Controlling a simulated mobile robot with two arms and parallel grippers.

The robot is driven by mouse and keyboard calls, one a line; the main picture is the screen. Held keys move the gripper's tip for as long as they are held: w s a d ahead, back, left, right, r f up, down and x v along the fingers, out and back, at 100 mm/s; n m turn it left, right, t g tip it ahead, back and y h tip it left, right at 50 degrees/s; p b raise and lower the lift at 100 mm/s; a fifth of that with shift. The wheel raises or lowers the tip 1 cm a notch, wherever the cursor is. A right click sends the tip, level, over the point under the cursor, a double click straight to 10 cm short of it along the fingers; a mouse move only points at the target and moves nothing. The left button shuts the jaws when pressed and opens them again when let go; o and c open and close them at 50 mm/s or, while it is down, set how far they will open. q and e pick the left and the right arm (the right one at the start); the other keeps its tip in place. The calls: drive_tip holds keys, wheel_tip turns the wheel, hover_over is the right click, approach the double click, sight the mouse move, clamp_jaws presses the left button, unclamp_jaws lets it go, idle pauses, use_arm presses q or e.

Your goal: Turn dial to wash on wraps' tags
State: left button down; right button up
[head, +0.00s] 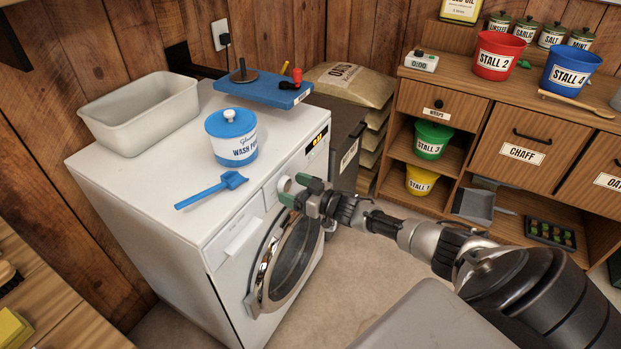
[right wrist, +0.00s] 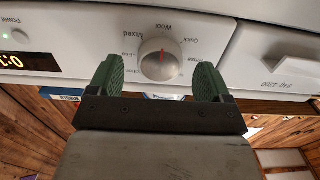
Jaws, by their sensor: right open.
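The white washing machine (head: 232,262) stands at the left of the head view. Its round dial (head: 284,184) is on the front panel, partly hidden by my right gripper (head: 294,190). In the right wrist view the dial (right wrist: 160,60) has a red pointer mark, and the words Wool and Mixed are readable around it, upside down. The green fingers of my right gripper (right wrist: 158,72) are open, one on each side of the dial, with a gap visible on both sides. A drawer labelled WRAPS (head: 438,104) is shut at the right; no wraps or tags show. My left gripper is not in view.
A wash powder tub (head: 232,140), blue scoop (head: 211,189), white basin (head: 139,115) and blue board (head: 262,90) sit on the machine. Its round door (head: 292,255) is below the dial. Wooden cabinets (head: 523,150) with buckets stand at the right. Floor is clear between.

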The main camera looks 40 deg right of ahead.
drive_tip(key=v, duration=0.9)
drive_tip(key=shift+s, duration=0.25)
drive_tip(key=shift+d, duration=0.1)
drive_tip(key=s+a+f+m+g+h+p, duration=0.1)
drive_tip(key=s+f+g+h, duration=0.1)
drive_tip(key=s+f, duration=0.45)
drive_tip(key=s+a+f+m+g+h+p, duration=0.1)
drive_tip(key=s+f+g+h, duration=0.15)
drive_tip(key=f, duration=0.75)
drive_tip(key=s+a+f+m+g+h, duration=0.1)
drive_tip(key=s+f+g+h, duration=0.1)
drive_tip(key=s+f, duration=0.45)
drive_tip(key=s+a+f+g, duration=0.3)
drive_tip(key=s+a+f, duration=0.2)
drive_tip(key=s, duration=0.4)
drive_tip(key=s+a+f+g+p, duration=0.1)
drive_tip(key=s+a+f+g, duration=0.2)
drive_tip(key=s, duration=0.6)
drive_tip(key=s+a+f+n+g, duration=0.1)
drive_tip(key=s+a+f+g, duration=0.2)
drive_tip(key=s+a+f, duration=0.3)
drive_tip(key=s+a, duration=0.1)
drive_tip(key=s, duration=0.3)
drive_tip(key=shift+f+p, duration=0.4)
drive_tip(key=shift+a, duration=0.1)
